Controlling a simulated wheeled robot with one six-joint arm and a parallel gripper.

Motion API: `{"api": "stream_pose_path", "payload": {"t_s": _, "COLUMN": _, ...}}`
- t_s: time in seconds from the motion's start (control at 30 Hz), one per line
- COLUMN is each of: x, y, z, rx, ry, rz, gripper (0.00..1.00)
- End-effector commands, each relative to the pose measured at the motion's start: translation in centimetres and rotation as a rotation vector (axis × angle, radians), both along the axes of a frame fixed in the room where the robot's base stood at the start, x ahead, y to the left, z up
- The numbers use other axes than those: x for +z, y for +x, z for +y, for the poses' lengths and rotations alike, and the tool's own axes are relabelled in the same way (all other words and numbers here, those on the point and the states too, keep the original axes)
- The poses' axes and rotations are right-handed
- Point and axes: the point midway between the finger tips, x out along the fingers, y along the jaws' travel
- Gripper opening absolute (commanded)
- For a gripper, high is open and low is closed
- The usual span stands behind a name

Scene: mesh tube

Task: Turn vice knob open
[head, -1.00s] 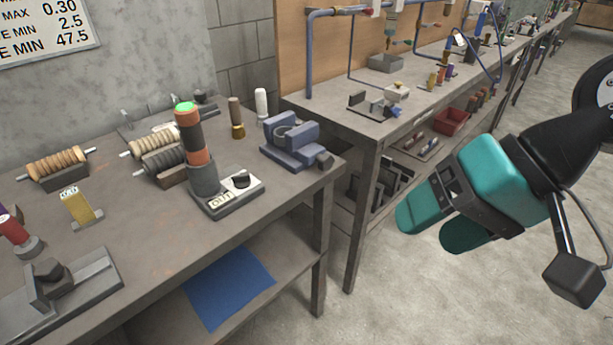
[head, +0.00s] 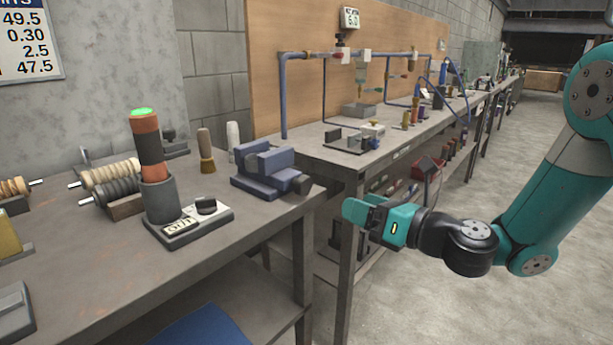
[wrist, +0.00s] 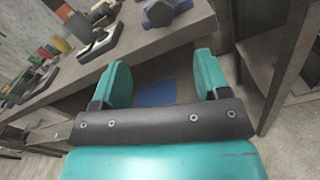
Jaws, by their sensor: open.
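The blue vice (head: 264,168) sits at the right corner of the near workbench. Its dark grey knob (head: 301,184) faces right, near the bench edge. My teal gripper (head: 358,211) is to the right of the knob and a little lower, apart from it, off the bench edge. In the wrist view my gripper (wrist: 162,88) is open, with nothing between its two fingers. The knob (wrist: 158,13) shows at the top of the wrist view, beyond the fingers, with part of the blue vice behind it cut off.
A grey device with an OUT label and a tall dark-and-orange cylinder (head: 148,145) stands left of the vice. A brush (head: 206,150) and a white bottle (head: 233,136) stand behind. The second bench (head: 315,152) lies behind my gripper. A blue sheet (head: 205,328) lies on the lower shelf.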

Motion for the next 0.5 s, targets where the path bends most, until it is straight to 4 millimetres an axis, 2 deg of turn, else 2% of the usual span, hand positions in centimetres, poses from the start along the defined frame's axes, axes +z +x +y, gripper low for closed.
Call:
{"api": "stream_pose_path", "payload": {"t_s": 0.03, "x": 0.9, "y": 0.5, "z": 0.6, "rx": 0.003, "ry": 0.000, "rz": 0.002, "gripper": 0.69}}
{"api": "stream_pose_path", "payload": {"t_s": 0.17, "x": 0.8, "y": 1.5, "z": 2.2, "rx": 0.004, "ry": -0.002, "rz": 0.001, "gripper": 0.69}}
{"api": "stream_pose_path", "payload": {"t_s": 0.5, "x": 0.3, "y": 6.2, "z": 8.3, "rx": 0.006, "ry": -0.003, "rz": -0.007, "gripper": 0.69}}
